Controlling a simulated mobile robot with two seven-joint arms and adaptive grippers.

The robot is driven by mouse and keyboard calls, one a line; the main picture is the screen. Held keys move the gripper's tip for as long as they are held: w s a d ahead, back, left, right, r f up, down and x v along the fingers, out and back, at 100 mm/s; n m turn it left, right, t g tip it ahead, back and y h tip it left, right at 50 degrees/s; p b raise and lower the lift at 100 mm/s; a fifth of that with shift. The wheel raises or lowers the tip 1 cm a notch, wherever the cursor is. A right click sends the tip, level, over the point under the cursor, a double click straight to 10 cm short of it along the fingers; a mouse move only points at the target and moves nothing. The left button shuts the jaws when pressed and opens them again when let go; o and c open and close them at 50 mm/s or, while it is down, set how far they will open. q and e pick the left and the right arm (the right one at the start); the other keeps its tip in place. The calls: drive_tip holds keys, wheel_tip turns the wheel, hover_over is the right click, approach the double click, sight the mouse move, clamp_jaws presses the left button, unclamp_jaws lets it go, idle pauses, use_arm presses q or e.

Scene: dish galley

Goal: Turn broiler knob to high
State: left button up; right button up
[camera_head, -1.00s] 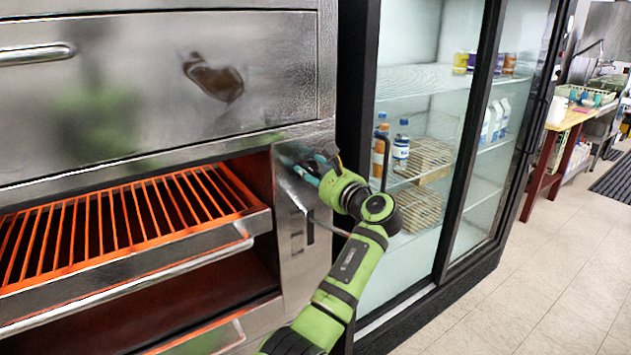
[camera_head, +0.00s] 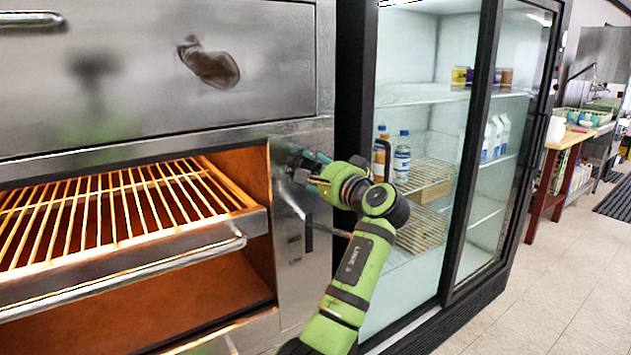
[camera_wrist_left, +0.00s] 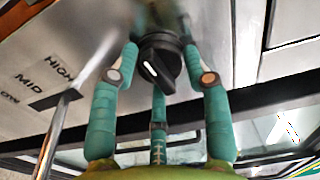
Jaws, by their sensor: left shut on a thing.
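The broiler knob (camera_wrist_left: 160,60) is black with a white mark on the left part of its face in the left wrist view. My left gripper (camera_wrist_left: 160,75) has its teal fingers around the knob and is shut on it. The panel to the left carries the words HIGH (camera_wrist_left: 59,68), MID (camera_wrist_left: 29,84) and a partly cut LOW. In the head view my left gripper (camera_head: 308,170) is at the steel panel right of the grill opening and hides the knob. My right gripper is in neither view.
A slatted broiler rack (camera_head: 110,215) with a front rail handle (camera_head: 150,268) lies left of the panel. A silver lever (camera_head: 292,205) sticks out below my gripper. A glass-door fridge (camera_head: 425,250) with bottles stands to the right.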

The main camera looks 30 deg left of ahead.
use_arm(q)
drive_tip(key=shift+s+a+n+b, duration=0.15)
drive_tip(key=shift+n+b, duration=0.15)
drive_tip(key=shift+n, duration=0.25)
drive_tip(key=shift+s+a+n+b, duration=0.1)
drive_tip(key=shift+n+b, duration=0.2)
drive_tip(key=shift+n, duration=0.25)
drive_tip(key=o, duration=0.8)
drive_tip(key=shift+f, duration=0.1)
drive_tip(key=o, duration=0.4)
drive_tip(key=shift+a, duration=0.1)
drive_tip(key=shift+s+a, duration=0.15)
drive_tip(key=shift+a, duration=0.05)
drive_tip(key=shift+d, duration=0.3)
drive_tip(key=v, duration=1.1)
drive_tip(key=shift+d, duration=0.35)
